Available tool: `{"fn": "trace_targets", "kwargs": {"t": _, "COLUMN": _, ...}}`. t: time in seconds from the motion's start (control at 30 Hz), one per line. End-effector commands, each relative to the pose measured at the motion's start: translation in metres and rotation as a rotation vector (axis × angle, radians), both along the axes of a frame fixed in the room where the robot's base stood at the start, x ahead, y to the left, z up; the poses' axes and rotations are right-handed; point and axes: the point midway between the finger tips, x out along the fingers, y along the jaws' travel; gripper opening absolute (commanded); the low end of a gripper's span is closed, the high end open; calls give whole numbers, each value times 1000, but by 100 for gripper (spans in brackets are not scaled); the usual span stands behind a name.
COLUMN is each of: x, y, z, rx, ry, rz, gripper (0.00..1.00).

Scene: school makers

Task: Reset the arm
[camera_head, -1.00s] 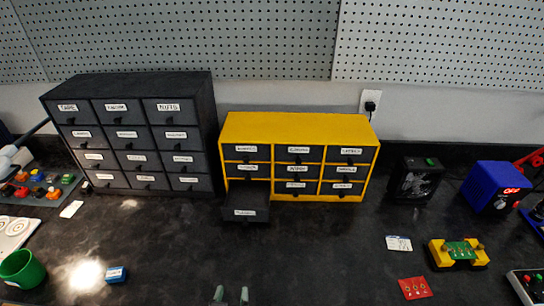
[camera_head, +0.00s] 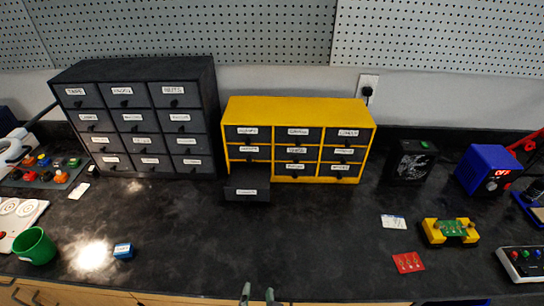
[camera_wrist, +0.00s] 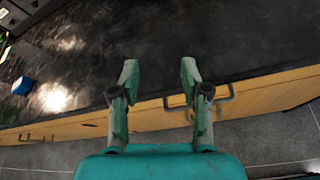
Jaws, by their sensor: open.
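My gripper (camera_head: 258,294) shows at the bottom edge of the head view, in front of the workbench (camera_head: 330,250). In the wrist view my gripper (camera_wrist: 158,80) has its two green-grey fingers apart, with nothing between them. The workbench's front edge and wooden drawer fronts (camera_wrist: 250,100) lie beyond the fingers. The rest of my arm is hidden.
A yellow drawer cabinet (camera_head: 300,106) has one bottom drawer (camera_head: 247,187) pulled out. A dark cabinet (camera_head: 130,70) stands left of it. A blue block (camera_head: 123,250), green cup (camera_head: 37,246), red card (camera_head: 408,262) and yellow holder (camera_head: 432,232) lie around. The bench middle is clear.

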Motion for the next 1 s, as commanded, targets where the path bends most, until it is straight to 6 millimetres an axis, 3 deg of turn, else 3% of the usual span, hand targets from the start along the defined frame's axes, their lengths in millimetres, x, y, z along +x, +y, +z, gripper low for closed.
{"fn": "trace_targets", "kwargs": {"t": 0.27, "x": -29, "y": -63, "z": -39, "rx": 375, "ry": 71, "rz": -116, "gripper": 46}}
{"fn": "trace_targets", "kwargs": {"t": 0.53, "x": -86, "y": -122, "z": -58, "rx": 908, "ry": 157, "rz": -319, "gripper": 46}}
{"fn": "trace_targets", "kwargs": {"t": 0.77, "x": -144, "y": -160, "z": -49, "rx": 1407, "ry": 196, "rz": -540, "gripper": 46}}
{"fn": "trace_targets", "kwargs": {"t": 1.0, "x": -203, "y": -190, "z": -19, "rx": 1962, "ry": 168, "rz": -778, "gripper": 46}}
